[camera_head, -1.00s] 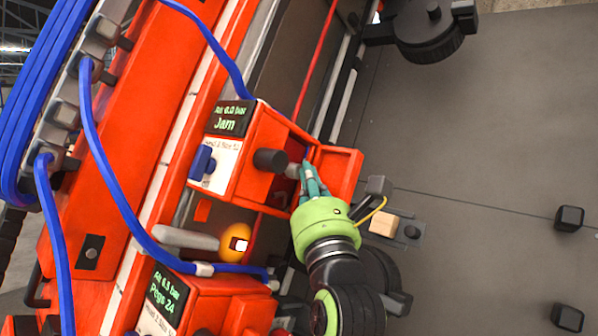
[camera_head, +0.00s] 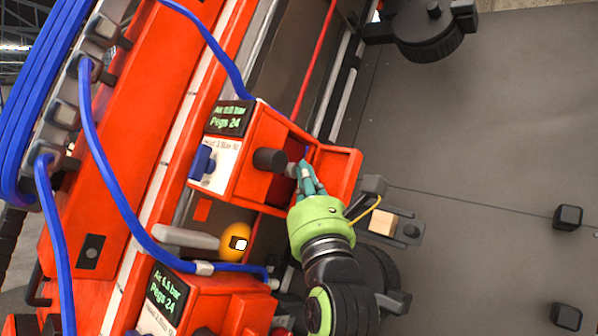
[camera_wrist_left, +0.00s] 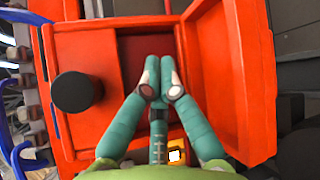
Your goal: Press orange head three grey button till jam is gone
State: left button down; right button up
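The orange head (camera_head: 258,180) has an opened box front and a small display (camera_head: 229,118) reading "Pegs 24", with an air line that looks like 0.0 bar. A label just below the display reads "Head 3". My left gripper (camera_head: 306,172) reaches into the recess beside the dark round knob. In the left wrist view its teal fingertips (camera_wrist_left: 159,68) are together, pointing into the dark red recess of the orange box (camera_wrist_left: 90,50), and hold nothing visible. The grey button is not clearly seen; the fingers may cover it. My right gripper is not in view.
A black knob (camera_head: 270,160) sticks out left of my fingers. The open orange door (camera_head: 341,175) stands to their right. Blue hoses (camera_head: 120,195) run across the left. Another orange head (camera_head: 215,300) and a yellow ball-like part (camera_head: 236,240) lie below.

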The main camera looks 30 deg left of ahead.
pick_arm(q)
jog(key=shift+d, duration=0.1)
jog(key=shift+s+d, duration=0.15)
jog(key=shift+d, duration=0.55)
jog(key=d, duration=0.3)
jog(key=d+b, duration=0.1)
jog(key=d, duration=0.1)
jog(key=shift+s, duration=0.3)
jog(key=shift+a, duration=0.1)
dwell(0.5)
